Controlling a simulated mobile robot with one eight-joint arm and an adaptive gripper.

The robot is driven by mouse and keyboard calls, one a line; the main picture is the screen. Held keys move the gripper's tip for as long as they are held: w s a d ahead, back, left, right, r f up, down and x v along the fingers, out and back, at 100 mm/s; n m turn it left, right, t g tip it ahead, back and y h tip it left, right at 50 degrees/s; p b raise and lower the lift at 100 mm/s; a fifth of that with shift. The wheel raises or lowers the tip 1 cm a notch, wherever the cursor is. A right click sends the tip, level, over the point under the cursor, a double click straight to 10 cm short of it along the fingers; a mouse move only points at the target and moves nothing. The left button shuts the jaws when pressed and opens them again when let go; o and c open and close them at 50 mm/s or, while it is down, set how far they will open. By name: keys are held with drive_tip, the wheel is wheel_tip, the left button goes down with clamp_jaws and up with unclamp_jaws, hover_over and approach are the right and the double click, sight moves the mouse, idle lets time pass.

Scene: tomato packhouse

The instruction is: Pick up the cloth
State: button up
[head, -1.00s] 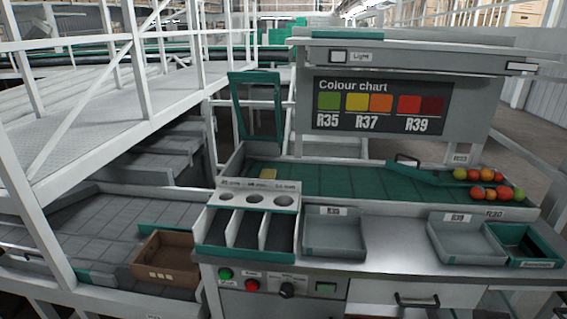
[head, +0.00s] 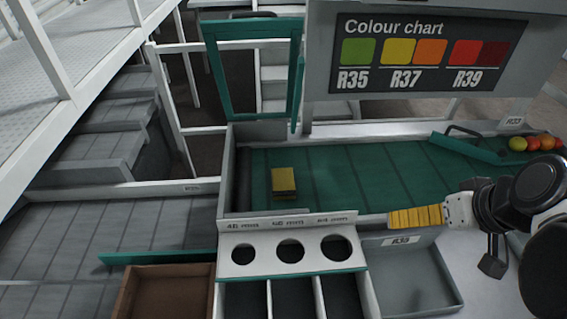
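The cloth (head: 284,180) looks like a small yellow folded pad with a darker near edge. It lies flat on the green belt (head: 350,170), near the belt's left end, behind the sizing block. My gripper (head: 400,218) enters from the right. Its yellow ribbed end points left, above the belt's front edge and the grey tray. It is clear of the cloth, to its right and nearer the camera. I see the fingers from the side as one yellow shape, so their gap is hidden.
The sizing block (head: 240,258) with three round holes stands in front of the cloth. A grey tray (head: 447,290) lies below my gripper. Tomatoes (head: 540,143) sit at the belt's right end behind a green bar. A teal frame (head: 212,75) rises behind the belt's left end.

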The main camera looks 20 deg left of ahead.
drive_tip(key=w+a+n+g+y+p, duration=0.45)
drive_tip(key=w+a+n, duration=0.35)
drive_tip(key=a, duration=0.5)
drive_tip(key=n+g+y+p, duration=0.3)
drive_tip(key=n+g+y, duration=0.1)
drive_tip(key=n, duration=0.4)
approach(289, 180)
drive_tip(key=shift+w+d+r+t, duration=0.15)
drive_tip(key=shift+d+r+t, duration=0.1)
drive_tip(key=shift+r, duration=0.15)
drive_tip(key=shift+a+f+b, duration=0.3)
drive_tip(key=shift+a, duration=0.15)
drive_tip(key=b+x, duration=0.1)
drive_tip(key=x, duration=0.2)
drive_tip(key=b+x, duration=0.1)
drive_tip(key=x, duration=0.3)
drive_tip(key=b+x, duration=0.2)
drive_tip(key=x, duration=0.1)
drive_tip(key=shift+s+a+f, duration=0.1)
drive_tip(key=shift+s+f, duration=0.15)
drive_tip(key=shift+s, duration=0.15)
drive_tip(key=shift+r, duration=0.1)
drive_tip(key=c, duration=0.9)
